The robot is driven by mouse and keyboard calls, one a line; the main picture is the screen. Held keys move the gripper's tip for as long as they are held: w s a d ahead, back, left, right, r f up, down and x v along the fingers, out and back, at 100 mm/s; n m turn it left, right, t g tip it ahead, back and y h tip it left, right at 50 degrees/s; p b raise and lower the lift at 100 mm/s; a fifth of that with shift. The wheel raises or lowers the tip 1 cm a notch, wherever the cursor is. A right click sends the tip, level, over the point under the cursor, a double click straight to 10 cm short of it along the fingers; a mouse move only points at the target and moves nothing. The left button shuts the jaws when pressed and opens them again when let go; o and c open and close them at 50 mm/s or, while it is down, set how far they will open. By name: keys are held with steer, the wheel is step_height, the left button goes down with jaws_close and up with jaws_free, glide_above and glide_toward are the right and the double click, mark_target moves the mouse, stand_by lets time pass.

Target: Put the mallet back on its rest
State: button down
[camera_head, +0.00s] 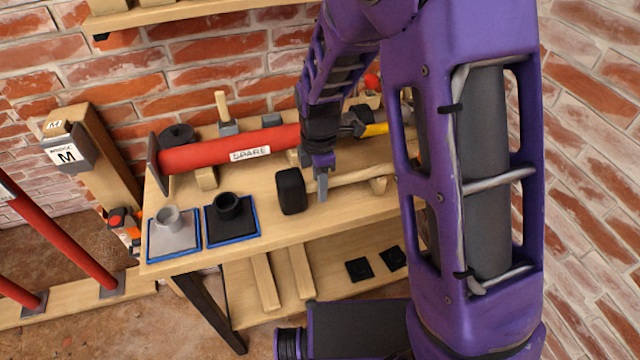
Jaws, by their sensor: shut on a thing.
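The mallet has a black block head (291,191) and a pale wooden handle (352,175). It lies over the wooden workbench, head to the left and handle running right. My gripper (321,188) points down and is shut on the handle just right of the head. A small wooden support (378,185) shows under the handle's right part; it may be the rest. I cannot tell whether the handle touches it. The handle's far end is hidden behind my purple arm.
A red tube marked SPARE (225,152) lies behind the mallet. A grey fitting (170,222) and a black fitting (229,207) stand on blue-edged trays at the bench's left front. A lower shelf (330,270) holds planks and black plates. Bare benchtop (290,227) lies in front.

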steer(key=shift+f, duration=0.1)
jaws_free()
steer(key=shift+r+p, duration=1.15)
steer(key=shift+r, duration=2.85)
steer(key=shift+s+a, duration=0.1)
